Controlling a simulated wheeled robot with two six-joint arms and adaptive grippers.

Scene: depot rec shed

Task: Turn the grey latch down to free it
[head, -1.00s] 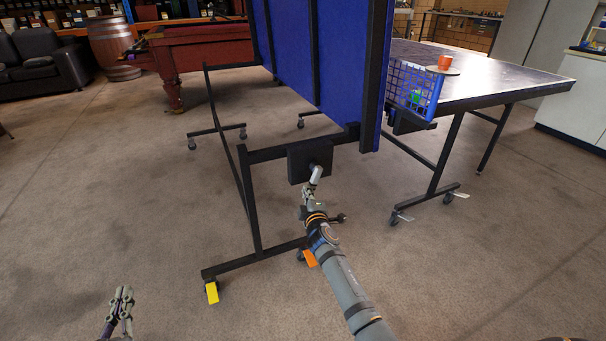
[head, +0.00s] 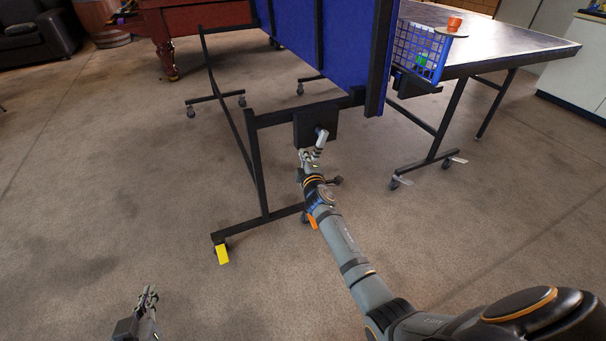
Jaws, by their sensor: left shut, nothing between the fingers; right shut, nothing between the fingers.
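The grey latch (head: 321,138) is a short light-grey handle on a black box (head: 304,131) fixed to the frame of the folded blue table half (head: 325,45). The latch hangs from its pivot, tilted slightly down and to the left. My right gripper (head: 307,155) is shut and empty, just below and left of the latch's lower end. Whether it touches the latch I cannot tell. My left gripper (head: 147,295) is shut and empty, low over the floor at the bottom left, far from the latch.
The black wheeled frame (head: 258,170) has a yellow brake tab (head: 222,255) at its foot. The carpet at the left is clear.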

